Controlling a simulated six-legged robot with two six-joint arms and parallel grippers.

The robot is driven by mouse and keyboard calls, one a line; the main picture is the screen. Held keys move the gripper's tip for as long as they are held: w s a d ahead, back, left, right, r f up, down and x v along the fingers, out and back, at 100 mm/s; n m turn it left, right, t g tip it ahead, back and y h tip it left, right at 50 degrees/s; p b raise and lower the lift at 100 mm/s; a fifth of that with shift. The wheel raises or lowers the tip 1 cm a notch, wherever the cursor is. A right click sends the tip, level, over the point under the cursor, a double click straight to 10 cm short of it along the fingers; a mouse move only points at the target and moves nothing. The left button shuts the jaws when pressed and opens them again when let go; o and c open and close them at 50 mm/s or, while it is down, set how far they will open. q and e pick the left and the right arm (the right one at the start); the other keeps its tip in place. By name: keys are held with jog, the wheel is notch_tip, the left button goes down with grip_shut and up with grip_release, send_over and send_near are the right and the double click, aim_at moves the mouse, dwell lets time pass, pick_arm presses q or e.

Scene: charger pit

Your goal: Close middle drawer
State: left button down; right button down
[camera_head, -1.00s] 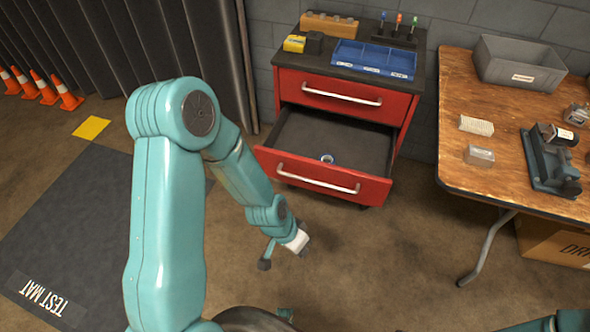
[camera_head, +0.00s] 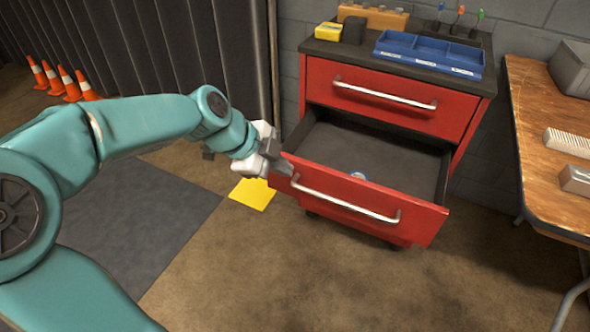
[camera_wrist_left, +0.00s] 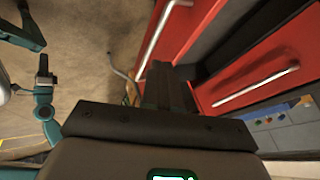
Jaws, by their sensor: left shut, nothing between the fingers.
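The middle drawer (camera_head: 375,207) of the red cabinet is pulled out, with its red front tilted in the picture and a silver bar handle (camera_head: 345,205) across it.
The top drawer (camera_head: 390,97) is shut. On the cabinet top are a blue tray (camera_head: 428,55), a yellow box (camera_head: 328,31) and a tool holder. A wooden table (camera_head: 545,125) stands at the right. The floor before the drawer is clear.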

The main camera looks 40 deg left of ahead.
pick_arm(q)
jog(key=b, duration=0.2)
send_near(322, 179)
notch_tip(322, 179, down, 3)
jog(key=s+d, duration=0.2)
jog(key=w, duration=0.3)
jog(key=shift+w+a+f, duration=0.2)
jog(key=shift+f, duration=0.1)
jog(key=shift+w+a, duration=0.15)
jog(key=shift+w, duration=0.45)
